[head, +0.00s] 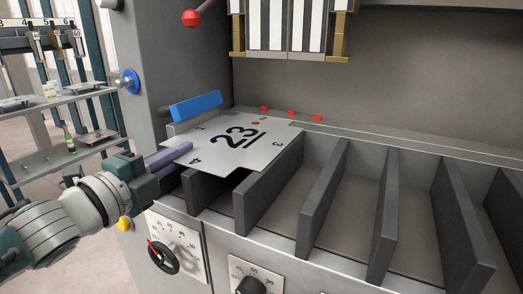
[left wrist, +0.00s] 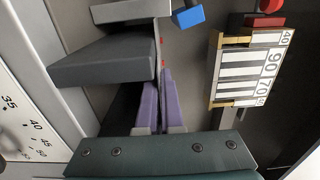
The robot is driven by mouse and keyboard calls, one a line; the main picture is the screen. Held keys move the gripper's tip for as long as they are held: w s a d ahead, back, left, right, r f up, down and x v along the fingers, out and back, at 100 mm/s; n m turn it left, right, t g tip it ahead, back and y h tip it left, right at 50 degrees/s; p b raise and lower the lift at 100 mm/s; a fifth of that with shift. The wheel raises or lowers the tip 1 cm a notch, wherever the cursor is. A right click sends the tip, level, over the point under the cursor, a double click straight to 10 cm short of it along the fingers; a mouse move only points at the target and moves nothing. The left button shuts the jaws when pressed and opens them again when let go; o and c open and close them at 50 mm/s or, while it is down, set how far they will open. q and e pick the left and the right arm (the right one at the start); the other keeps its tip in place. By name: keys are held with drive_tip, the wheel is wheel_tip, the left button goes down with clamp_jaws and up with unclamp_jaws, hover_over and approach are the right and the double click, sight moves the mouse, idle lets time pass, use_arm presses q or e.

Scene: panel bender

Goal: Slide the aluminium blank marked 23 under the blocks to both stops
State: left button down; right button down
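The aluminium blank (head: 262,150), marked 23 with small figures near its corners and a red dot, lies on the dark support bars at the left of the machine bed. A blue bar (head: 195,106) stands by its far left edge. Several small red pieces (head: 291,112) sit in a row behind it, apart from its far edge. My left gripper (head: 180,151) has its purple fingers at the blank's near left edge, one above it; they look closed on it. The fingers show close together in the left wrist view (left wrist: 160,105). My right gripper is not in view.
Striped white blocks (head: 285,25) with brass ends hang above the bed. Upright dark bars (head: 323,185) with open gaps fill the bed to the right. Dials (head: 165,255) sit on the front panel. A red-balled lever (head: 190,18) stands at the upper left.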

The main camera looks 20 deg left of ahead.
use_arm(q)
drive_tip(key=shift+a, duration=0.2)
drive_tip(key=c, duration=1.3)
unclamp_jaws()
drive_tip(key=shift+a, duration=0.1)
drive_tip(key=o, duration=0.3)
drive_tip(key=s, duration=1)
drive_tip(key=shift+a+p, duration=0.3)
drive_tip(key=shift+p, duration=0.15)
